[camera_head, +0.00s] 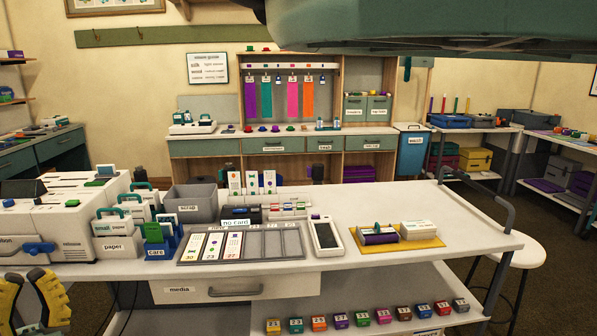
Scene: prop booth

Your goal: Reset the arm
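My gripper (36,303) shows at the lower left corner of the head view, in front of the white table. Its yellow and black fingers stand apart with a gap between them, and I see nothing held in the gap. Part of my own arm fills the top right of the view as a large dark green shape. The rest of the gripper is cut off by the picture's edge.
The white table (390,191) holds a white machine (65,225) near the gripper, a grey tray with cards (243,245), a handheld device (325,235) and a yellow mat (428,243). A white stool (527,250) stands right. Small coloured boxes line the lower shelf.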

